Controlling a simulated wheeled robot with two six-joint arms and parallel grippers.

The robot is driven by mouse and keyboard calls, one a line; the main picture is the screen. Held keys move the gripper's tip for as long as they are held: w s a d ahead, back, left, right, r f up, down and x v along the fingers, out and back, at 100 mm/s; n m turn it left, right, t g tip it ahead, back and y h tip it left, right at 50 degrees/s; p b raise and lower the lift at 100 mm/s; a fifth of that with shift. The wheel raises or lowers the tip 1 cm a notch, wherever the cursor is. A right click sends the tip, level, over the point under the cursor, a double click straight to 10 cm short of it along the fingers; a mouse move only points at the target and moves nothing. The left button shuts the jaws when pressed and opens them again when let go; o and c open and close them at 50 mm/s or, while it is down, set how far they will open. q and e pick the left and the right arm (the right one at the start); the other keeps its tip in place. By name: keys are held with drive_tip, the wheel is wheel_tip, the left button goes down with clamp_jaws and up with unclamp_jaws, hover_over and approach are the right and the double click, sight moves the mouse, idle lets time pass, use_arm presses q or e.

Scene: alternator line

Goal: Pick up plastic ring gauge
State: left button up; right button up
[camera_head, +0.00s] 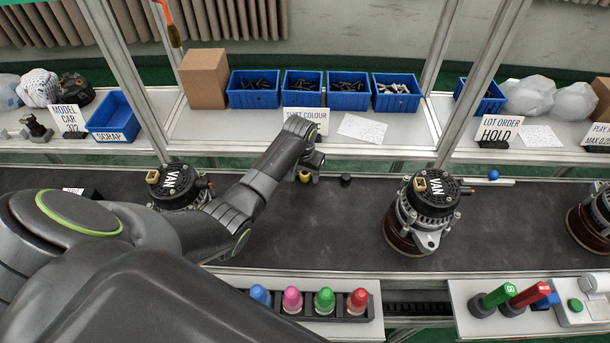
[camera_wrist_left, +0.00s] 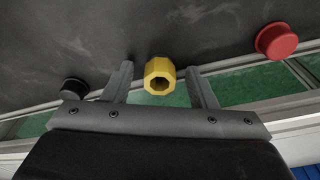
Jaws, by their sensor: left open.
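A yellow faceted piece with a round hole, which looks like the plastic ring gauge (camera_wrist_left: 160,76), is on the dark belt near its far edge. It also shows in the head view (camera_head: 305,177), partly hidden by my gripper. My left gripper (camera_head: 308,168) reaches down over it. In the left wrist view, the open fingers (camera_wrist_left: 157,72) stand on either side of the yellow piece, with gaps between it and each finger. My right gripper is in neither view.
A black cap (camera_head: 345,180) lies just right of the gauge; a red cap (camera_wrist_left: 276,41) shows in the wrist view. Alternators (camera_head: 428,205) stand on the belt (camera_head: 310,235). Blue bins (camera_head: 302,91) line the shelf behind; a rack of coloured caps (camera_head: 308,303) sits in front.

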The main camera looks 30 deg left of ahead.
use_arm(q)
drive_tip(key=shift+c, duration=0.4)
drive_tip(key=c, duration=1)
drive_tip(key=shift+r, duration=0.1)
wheel_tip(320, 180, up, 10)
drive_tip(key=shift+f+b, duration=0.1)
drive_tip(key=shift+b, duration=0.35)
drive_tip(key=o, duration=0.4)
drive_tip(key=shift+c, duration=1.1)
drive_tip(key=shift+r+p, duration=0.2)
drive_tip(key=shift+p, duration=0.5)
drive_tip(key=shift+f, duration=0.15)
